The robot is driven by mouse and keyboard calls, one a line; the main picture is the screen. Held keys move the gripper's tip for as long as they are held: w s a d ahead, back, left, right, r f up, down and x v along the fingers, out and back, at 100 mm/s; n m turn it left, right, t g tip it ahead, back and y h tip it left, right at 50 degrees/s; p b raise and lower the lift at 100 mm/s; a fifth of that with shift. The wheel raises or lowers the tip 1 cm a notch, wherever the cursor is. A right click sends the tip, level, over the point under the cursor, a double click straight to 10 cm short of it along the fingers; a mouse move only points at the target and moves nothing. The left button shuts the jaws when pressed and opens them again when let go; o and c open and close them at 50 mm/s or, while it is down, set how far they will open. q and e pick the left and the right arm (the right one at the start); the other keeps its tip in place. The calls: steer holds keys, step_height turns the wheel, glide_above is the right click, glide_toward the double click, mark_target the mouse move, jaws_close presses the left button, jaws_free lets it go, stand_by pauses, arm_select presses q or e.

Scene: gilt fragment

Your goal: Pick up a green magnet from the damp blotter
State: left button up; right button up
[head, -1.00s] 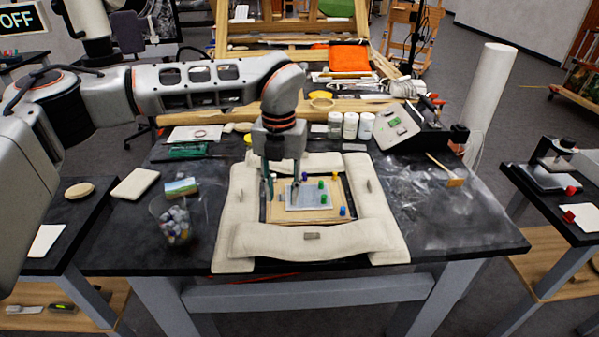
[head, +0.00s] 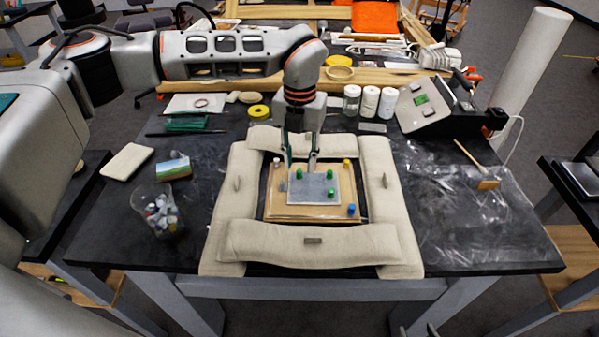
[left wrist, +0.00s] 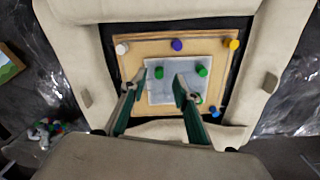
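The blotter (head: 318,200) is a pale grey sheet on a tan board (head: 285,212); it also shows in the left wrist view (left wrist: 166,95). Three green magnets stand on it: back left (head: 299,174), back right (head: 330,175) and front right (head: 330,193). My left gripper (head: 301,164) is open and empty, pointing down over the back part of the board. In the left wrist view, the back-left green magnet (left wrist: 159,72) shows between the spread fingertips (left wrist: 156,78); whether they are at its height I cannot tell. My right gripper is out of view.
White (head: 277,162), yellow (head: 347,163) and blue (head: 351,209) magnets sit at the board's corners, and a purple one (left wrist: 177,45) at its back edge. Padded beige bolsters (head: 310,245) ring the board. A clear cup (head: 157,212) stands at left, white jars (head: 369,102) behind.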

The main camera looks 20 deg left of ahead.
mark_target(299, 171)
arm_select(q)
steer(key=shift+f, duration=1.6)
steer(key=c, duration=0.8)
steer(key=shift+r, duration=0.2)
